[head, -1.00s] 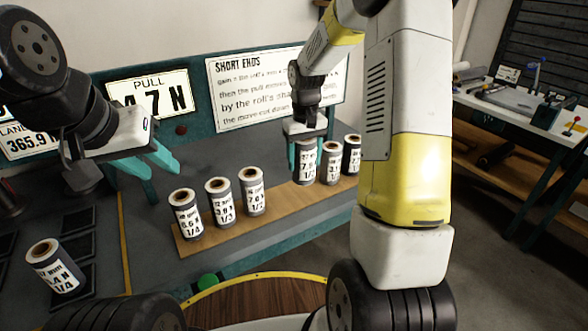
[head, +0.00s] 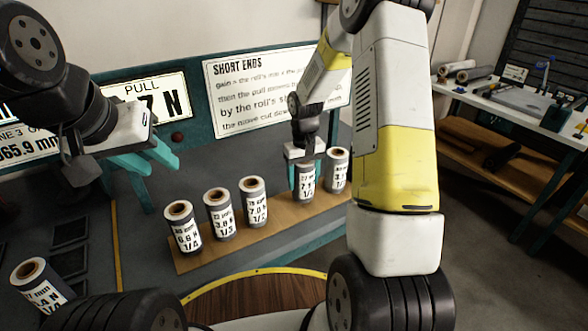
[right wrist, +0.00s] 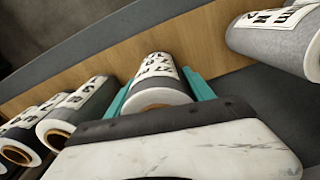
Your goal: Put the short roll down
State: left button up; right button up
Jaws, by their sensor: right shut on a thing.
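My right gripper (head: 304,176) is shut on a short grey roll (head: 305,188) with a white printed label. The roll is upright, and its lower end appears to be at the brown wooden strip (head: 278,215), between two neighbouring rolls. The right wrist view shows the held roll (right wrist: 155,82) between the teal fingers (right wrist: 158,90), wooden strip beyond it. Whether its base fully touches the strip is hard to tell. My left gripper (head: 148,172) is empty, its teal fingers apart, at the left above the table.
Three labelled rolls (head: 218,213) stand on the strip to the left, and another roll (head: 338,171) stands close on the right. A separate roll (head: 38,285) is at the lower left. My right arm hides the strip's right end. A "SHORT ENDS" sign (head: 265,95) stands behind.

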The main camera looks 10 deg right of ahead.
jog(key=shift+f, duration=0.7)
jog(key=shift+f, duration=0.15)
jog(key=o, duration=1.5)
notch_tip(320, 180, up, 12)
jog(key=shift+r, duration=0.1)
jog(key=s+r+t, duration=0.2)
jog(key=s+r, duration=0.3)
jog(key=s, duration=0.3)
jog(key=s+a+r+m+t+y, duration=0.1)
jog(key=s+r+t, duration=0.1)
jog(key=s+r, duration=0.4)
jog(key=s+a+r+t+y, duration=0.1)
jog(key=s+r, duration=0.4)
jog(key=s, duration=0.5)
jog(key=shift+s+a+r+m+t, duration=0.2)
jog(key=shift+r+m+t, duration=0.15)
jog(key=shift+t, duration=0.25)
